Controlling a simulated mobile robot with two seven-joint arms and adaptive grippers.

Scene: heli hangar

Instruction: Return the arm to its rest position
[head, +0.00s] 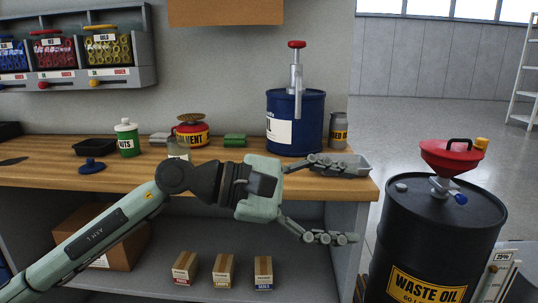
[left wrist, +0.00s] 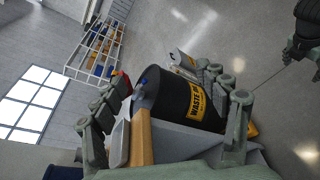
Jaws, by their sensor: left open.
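My left gripper (head: 335,204) is open and empty at the right front end of the workbench (head: 330,187). Its fingers spread to the right, one at the height of the bench top and the other below it. In the head view the upper finger overlaps a grey metal tray (head: 358,162) at the bench corner; I cannot tell whether they touch. In the left wrist view the fingers of this gripper (left wrist: 170,120) stand far apart, with the bench edge and tray between them.
A black waste oil drum (head: 440,235) with a red funnel (head: 452,158) stands right of the bench. A blue drum pump can (head: 295,120) and a grey canister (head: 339,130) stand behind the gripper. Small boxes (head: 223,270) sit on the lower shelf.

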